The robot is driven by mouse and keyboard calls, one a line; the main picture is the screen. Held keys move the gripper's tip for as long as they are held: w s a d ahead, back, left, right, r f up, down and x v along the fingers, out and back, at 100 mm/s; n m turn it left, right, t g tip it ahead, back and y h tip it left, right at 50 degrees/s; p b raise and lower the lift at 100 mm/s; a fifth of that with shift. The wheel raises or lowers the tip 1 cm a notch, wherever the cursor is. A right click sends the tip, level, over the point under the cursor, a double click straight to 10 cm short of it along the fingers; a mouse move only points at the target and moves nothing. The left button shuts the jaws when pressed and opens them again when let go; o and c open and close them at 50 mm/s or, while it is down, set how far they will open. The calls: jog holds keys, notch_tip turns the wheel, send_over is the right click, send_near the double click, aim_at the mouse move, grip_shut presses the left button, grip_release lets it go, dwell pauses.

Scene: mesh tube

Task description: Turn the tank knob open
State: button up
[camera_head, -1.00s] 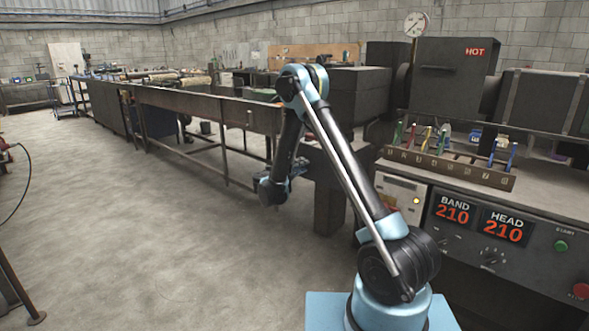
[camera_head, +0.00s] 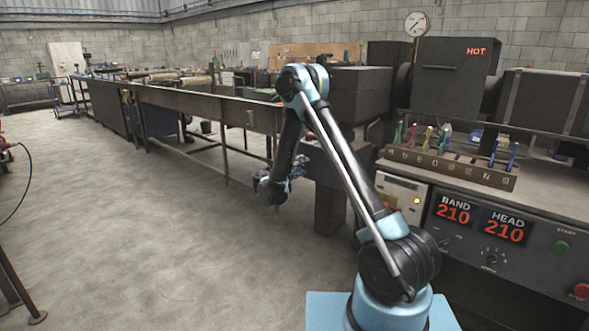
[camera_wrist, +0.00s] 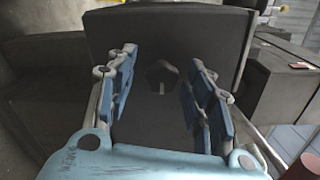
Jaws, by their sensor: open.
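My gripper (camera_wrist: 163,85) is open and empty in the wrist view, with a blue-padded finger on each side. Between and beyond the fingers is a dark, upright flat face (camera_wrist: 150,45). A small dark five-sided shape (camera_wrist: 163,75) with a paler slot-like mark is on that face. I cannot tell whether it is the knob. In the head view the long dark tank (camera_head: 205,105) runs away to the left on legs. A small fitting (camera_head: 250,118) shows on its near side, too small to identify. In the head view my arm's end hangs beside the tank's near end, and the fingers are not clear.
A control bench with red 210 displays (camera_head: 453,211) and a labelled rack (camera_head: 450,166) of coloured tools stands at right. Above it is a dark box marked HOT (camera_head: 455,75). A dark post (camera_head: 330,205) stands beyond my arm. Floor (camera_head: 140,240) at left is clear.

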jog(key=v, duration=1.2)
